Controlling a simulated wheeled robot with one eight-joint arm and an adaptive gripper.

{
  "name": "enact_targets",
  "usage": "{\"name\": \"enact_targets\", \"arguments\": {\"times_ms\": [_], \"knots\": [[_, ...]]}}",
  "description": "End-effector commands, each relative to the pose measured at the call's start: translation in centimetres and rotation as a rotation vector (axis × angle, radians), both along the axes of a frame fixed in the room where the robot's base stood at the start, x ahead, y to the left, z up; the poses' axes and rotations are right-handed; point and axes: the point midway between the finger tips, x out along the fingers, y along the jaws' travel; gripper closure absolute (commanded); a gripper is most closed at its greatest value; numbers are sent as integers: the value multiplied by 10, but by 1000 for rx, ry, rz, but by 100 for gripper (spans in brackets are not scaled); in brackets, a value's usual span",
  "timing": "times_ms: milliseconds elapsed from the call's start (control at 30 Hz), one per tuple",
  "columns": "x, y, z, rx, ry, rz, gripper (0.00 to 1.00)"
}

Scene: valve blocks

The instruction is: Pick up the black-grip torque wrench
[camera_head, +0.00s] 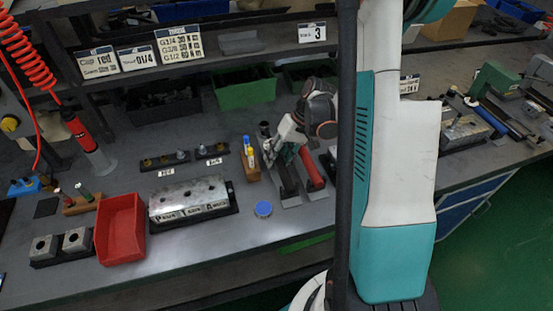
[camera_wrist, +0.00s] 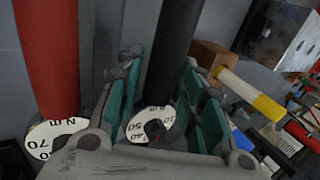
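The black-grip torque wrench (camera_wrist: 172,50) runs between my gripper's fingers (camera_wrist: 160,72) in the wrist view, with a round white dial at its near end. The fingers stand on either side of the grip with some space visible, so my gripper looks open around it. In the head view, my gripper (camera_head: 281,152) is above the upper part of the black-grip wrench (camera_head: 289,178) and partly hides it. A red-grip wrench (camera_head: 312,170) lies just right of it; it shows at the left of the wrist view (camera_wrist: 50,55).
A wooden block with upright yellow and blue-topped items (camera_head: 250,162) stands close left of my gripper. Green (camera_head: 245,88) and black bins stand behind.

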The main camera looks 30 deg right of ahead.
Motion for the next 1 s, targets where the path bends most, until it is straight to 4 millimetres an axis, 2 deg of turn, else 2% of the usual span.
{"name": "enact_targets", "arguments": {"times_ms": [233, 267, 400, 767, 1000], "knots": [[0, 2, -3, 0, 0, -1, 65], [0, 2, -3, 0, 0, -1, 70], [0, 2, -3, 0, 0, -1, 100], [0, 2, -1, 1, 0, 0, 100], [0, 2, 19, 1, -1, -1, 100]]}}
